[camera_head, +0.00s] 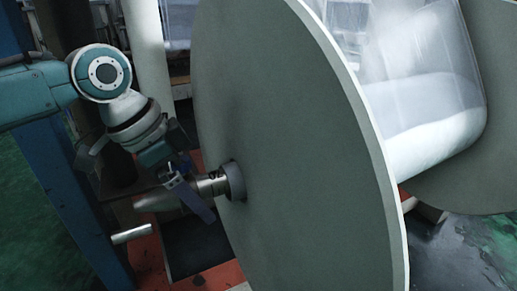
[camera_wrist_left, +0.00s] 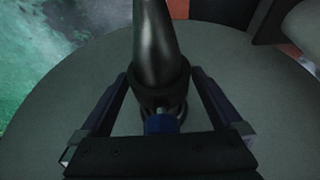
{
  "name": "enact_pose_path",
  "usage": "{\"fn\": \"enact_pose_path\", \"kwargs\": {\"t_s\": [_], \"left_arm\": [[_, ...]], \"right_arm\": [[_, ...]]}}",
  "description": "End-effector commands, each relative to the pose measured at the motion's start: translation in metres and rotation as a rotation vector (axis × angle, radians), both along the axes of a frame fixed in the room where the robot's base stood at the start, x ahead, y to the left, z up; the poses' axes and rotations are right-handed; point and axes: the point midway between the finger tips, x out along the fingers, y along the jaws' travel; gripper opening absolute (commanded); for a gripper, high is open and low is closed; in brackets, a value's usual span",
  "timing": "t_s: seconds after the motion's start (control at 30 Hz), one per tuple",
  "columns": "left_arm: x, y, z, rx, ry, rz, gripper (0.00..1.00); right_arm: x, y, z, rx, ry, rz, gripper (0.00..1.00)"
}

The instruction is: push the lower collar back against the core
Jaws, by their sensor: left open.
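The lower collar (camera_head: 235,181) is a dark grey ring around a metal shaft (camera_head: 208,185), at the near face of a large grey disc (camera_head: 290,150). In the head view it looks close against the disc; I cannot tell whether a small gap remains. The core behind the disc is hidden. My left gripper (camera_head: 200,190) is at the shaft, just left of the collar. In the left wrist view its two fingers stand apart, one on each side of the dark collar (camera_wrist_left: 165,88) and shaft (camera_wrist_left: 155,35). I cannot tell whether they touch. My right gripper is not in view.
A wide roll of shiny film (camera_head: 420,90) lies right of the disc, with a second grey disc (camera_head: 455,170) beyond. A blue post (camera_head: 75,200) stands at the left below my arm. Red and dark floor parts (camera_head: 195,250) lie under the shaft.

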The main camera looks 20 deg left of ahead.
Motion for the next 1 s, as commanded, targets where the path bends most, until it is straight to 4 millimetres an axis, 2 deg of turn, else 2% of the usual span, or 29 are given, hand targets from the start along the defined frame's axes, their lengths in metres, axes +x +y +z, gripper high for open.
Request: {"fn": "enact_pose_path", "kwargs": {"t_s": [0.33,1.0], "left_arm": [[0.0015,-0.0011,-0.004,0.001,-0.001,-0.001,1.0],[0.0013,-0.001,-0.0041,0.001,0.001,-0.001,0.25]], "right_arm": [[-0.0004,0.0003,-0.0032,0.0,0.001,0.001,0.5],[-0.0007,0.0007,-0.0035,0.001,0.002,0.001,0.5]]}}
